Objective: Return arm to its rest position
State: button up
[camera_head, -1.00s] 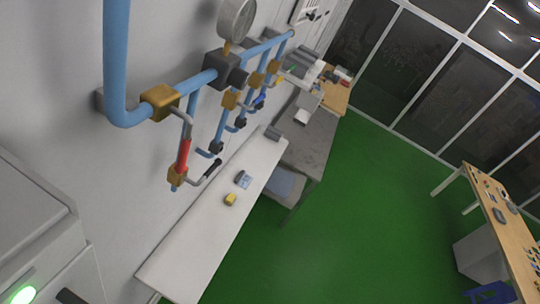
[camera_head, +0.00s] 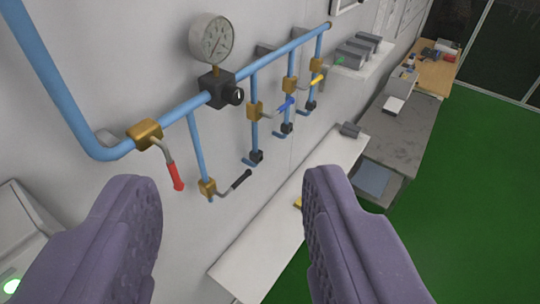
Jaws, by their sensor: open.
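My gripper (camera_head: 230,185) is open. Its two purple padded fingers stand wide apart at the lower left and lower centre, with nothing held between them. Behind the gap is a wall with blue pipes (camera_head: 178,110). A brass valve with a red-tipped lever (camera_head: 174,172) points down and right, just above the left finger and apart from it in the picture. A lower brass valve has a black-tipped lever (camera_head: 240,180), seen between the fingers. My arm's links do not show, so its pose cannot be told.
A pressure gauge (camera_head: 211,38) tops the pipe. Valves with blue (camera_head: 286,104) and yellow (camera_head: 318,79) levers are farther right. A white bench (camera_head: 270,235) runs along the wall, partly hidden by the right finger. A grey table (camera_head: 400,135) stands beyond. Green floor (camera_head: 470,190) lies open at right.

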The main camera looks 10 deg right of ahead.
notch_tip(320, 180, down, 38)
jog(key=b, duration=3.7)
